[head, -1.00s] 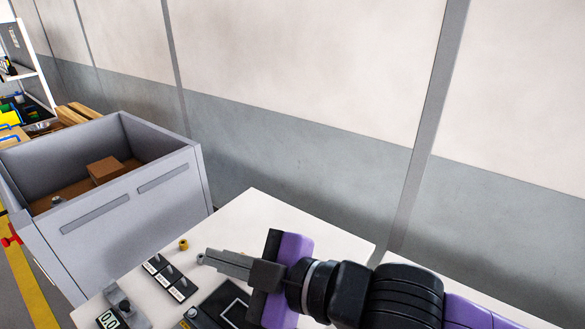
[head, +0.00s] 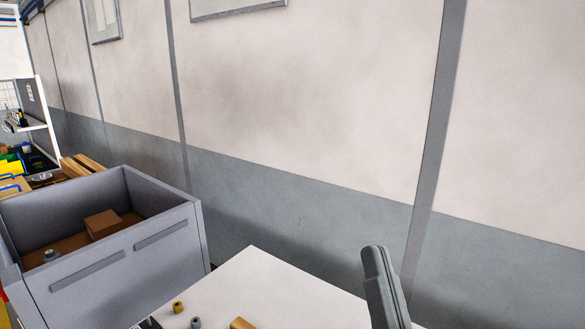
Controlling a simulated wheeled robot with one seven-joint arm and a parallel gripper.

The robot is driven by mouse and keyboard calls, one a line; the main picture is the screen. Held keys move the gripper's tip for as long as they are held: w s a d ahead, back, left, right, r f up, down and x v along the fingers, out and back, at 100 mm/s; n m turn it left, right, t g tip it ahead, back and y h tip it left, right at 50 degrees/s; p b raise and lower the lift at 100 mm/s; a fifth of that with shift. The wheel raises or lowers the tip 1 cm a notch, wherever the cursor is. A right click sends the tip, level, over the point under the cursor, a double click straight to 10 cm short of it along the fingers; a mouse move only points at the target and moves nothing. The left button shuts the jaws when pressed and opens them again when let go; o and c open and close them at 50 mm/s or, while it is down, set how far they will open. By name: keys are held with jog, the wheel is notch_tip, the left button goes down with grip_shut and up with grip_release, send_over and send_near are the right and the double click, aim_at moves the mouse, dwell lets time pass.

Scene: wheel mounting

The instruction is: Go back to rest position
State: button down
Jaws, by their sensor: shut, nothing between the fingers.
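My gripper (head: 376,256) shows at the lower right in the head view, with its grey fingers pointing up. The fingers are shut together with nothing between them. They stand in front of the right part of the white table (head: 290,290) and the grey lower wall. The rest of my gripper and arm is below the picture's edge.
Small brass (head: 178,307) and grey (head: 195,322) parts and a brown block (head: 242,323) are on the table's near side. A grey bin (head: 120,275) with a brown box (head: 103,224) inside stands to the left. A wall (head: 300,120) rises behind.

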jog(key=s+d+f+m+g+h, duration=0.1)
jog(key=s+d+f+g+h, duration=0.2)
jog(key=s+f, duration=0.45)
jog(key=s+d+f+m+g+h, duration=0.1)
jog(key=s+d+f+h, duration=0.3)
jog(key=f, duration=0.6)
jog(key=s+d+f+n+g+y, duration=0.1)
jog(key=s+f+n+g+y, duration=0.1)
jog(key=s+f, duration=0.3)
jog(key=s+d+f+n+g+y, duration=0.2)
jog(key=s+f+g, duration=0.2)
jog(key=s, duration=0.7)
notch_tip(320, 180, down, 3)
jog(key=shift+s+d+r, duration=0.2)
jog(key=shift+s, duration=0.2)
